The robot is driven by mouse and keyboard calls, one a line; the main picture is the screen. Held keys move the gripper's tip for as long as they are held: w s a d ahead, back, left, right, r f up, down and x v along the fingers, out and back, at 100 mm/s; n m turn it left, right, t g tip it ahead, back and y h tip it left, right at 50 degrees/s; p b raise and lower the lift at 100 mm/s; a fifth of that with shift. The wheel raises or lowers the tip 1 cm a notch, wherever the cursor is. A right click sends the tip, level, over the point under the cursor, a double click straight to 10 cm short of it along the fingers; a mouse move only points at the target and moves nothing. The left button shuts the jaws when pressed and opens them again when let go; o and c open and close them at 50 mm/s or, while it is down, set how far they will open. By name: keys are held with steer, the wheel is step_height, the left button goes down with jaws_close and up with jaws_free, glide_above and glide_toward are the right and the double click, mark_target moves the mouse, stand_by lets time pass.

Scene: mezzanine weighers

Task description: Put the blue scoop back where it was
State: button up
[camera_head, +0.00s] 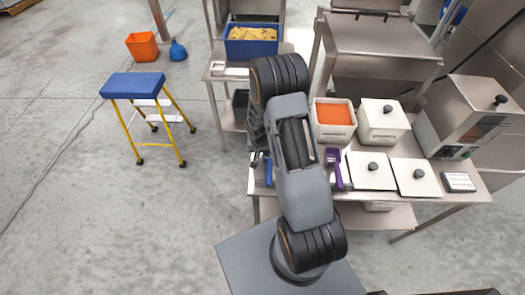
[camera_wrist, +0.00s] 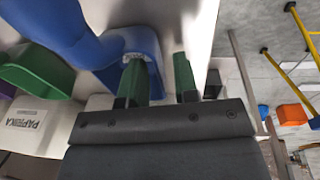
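The blue scoop (camera_wrist: 80,40) fills the upper left of the wrist view, its end beside and behind one finger of my gripper (camera_wrist: 160,80). The two green-faced fingers stand apart, and pale surface shows between them. I cannot tell whether the nearer finger touches the scoop. In the head view, a blue piece (camera_head: 268,172), likely the scoop, shows at the left end of the steel table (camera_head: 258,190), beside my arm. My arm hides much of that spot and the gripper there.
A green scoop (camera_wrist: 35,70) and a bin labelled paprika (camera_wrist: 30,130) are close by. A purple scoop (camera_head: 334,170) lies below an orange-filled bin (camera_head: 334,133). Lidded white bins (camera_head: 381,135) stand right. A blue-topped stool (camera_head: 132,85) stands left on open floor.

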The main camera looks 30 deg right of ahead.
steer(key=s+a+r+n+t+b, duration=0.1)
steer(key=a+r, duration=0.1)
steer(key=r, duration=0.8)
steer(key=s+a+r, duration=0.2)
steer(key=r, duration=0.7)
steer(key=s+a+r+n+t+y, duration=0.1)
steer(key=s+a+r+n+t, duration=0.2)
steer(key=s+r, duration=0.9)
steer(key=shift+s+a+n+y, duration=0.3)
steer(key=shift+s+a+n, duration=0.5)
steer(key=shift+a, duration=0.4)
